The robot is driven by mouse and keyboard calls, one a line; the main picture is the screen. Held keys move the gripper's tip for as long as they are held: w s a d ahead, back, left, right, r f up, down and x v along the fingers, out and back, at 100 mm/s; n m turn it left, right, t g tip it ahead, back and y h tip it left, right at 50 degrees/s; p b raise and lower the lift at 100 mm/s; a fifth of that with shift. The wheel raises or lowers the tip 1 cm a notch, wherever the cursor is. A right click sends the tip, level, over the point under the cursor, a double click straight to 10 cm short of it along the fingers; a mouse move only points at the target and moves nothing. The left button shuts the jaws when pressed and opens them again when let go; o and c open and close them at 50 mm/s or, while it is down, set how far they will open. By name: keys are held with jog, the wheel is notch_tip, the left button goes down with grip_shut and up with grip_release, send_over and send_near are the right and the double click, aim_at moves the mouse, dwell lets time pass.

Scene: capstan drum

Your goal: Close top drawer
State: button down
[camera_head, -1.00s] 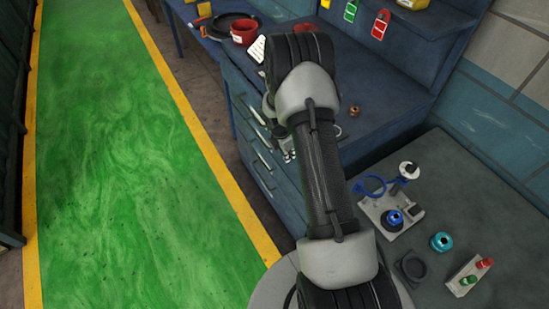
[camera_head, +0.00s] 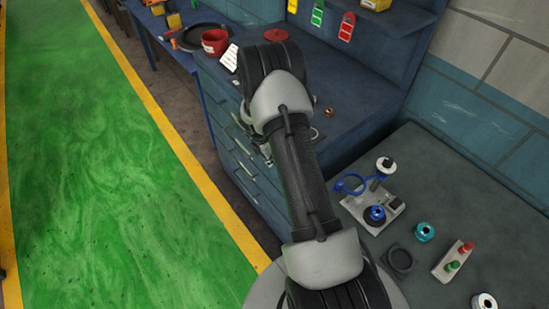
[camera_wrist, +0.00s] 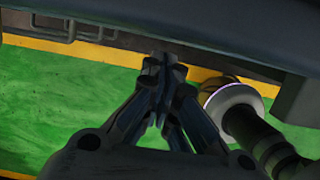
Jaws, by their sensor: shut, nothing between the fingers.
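The blue drawer cabinet (camera_head: 228,160) stands left of and behind my arm in the head view, with pale handles on its front. My arm covers part of that front, and I cannot tell how far the top drawer stands out. In the wrist view my gripper (camera_wrist: 163,70) is shut and empty, its fingertips together just below a dark edge (camera_wrist: 190,38) that crosses the top. I cannot tell whether they touch it. In the head view the gripper is mostly hidden behind the arm.
A red pot (camera_head: 215,41) and a white sheet (camera_head: 230,58) sit on the cabinet top. At right, a grey bench (camera_head: 470,200) holds a blue fixture (camera_head: 374,214), a teal ring (camera_head: 425,231) and a button box (camera_head: 454,262). The green floor (camera_head: 90,170) at left is clear.

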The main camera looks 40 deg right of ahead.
jog(key=s+a+r+m+t, duration=0.1)
jog(key=s+a+r+m, duration=0.3)
jog(key=r, duration=0.6)
jog(key=s+a+r+m, duration=0.2)
jog(key=a+r, duration=0.4)
jog(key=r, duration=0.4)
jog(key=s+a+r+m+t, duration=0.1)
jog(key=s+a+r+m, duration=0.3)
jog(key=r, duration=0.6)
jog(key=s+a+r+m+t+y+b, duration=0.1)
jog(key=s+a+m, duration=0.3)
jog(key=s, duration=0.5)
jog(key=s+a+r+m+t+y+b, duration=0.1)
jog(key=s+a+r+m+b, duration=0.1)
jog(key=s+a, duration=0.4)
jog(key=s+r+m, duration=0.1)
jog(key=s+m, duration=0.1)
jog(key=s, duration=0.1)
jog(key=shift+a+r+t+y+b, duration=0.15)
jog(key=shift+a+t+y+b, duration=0.15)
jog(key=shift+y, duration=0.1)
jog(key=shift+d, duration=0.2)
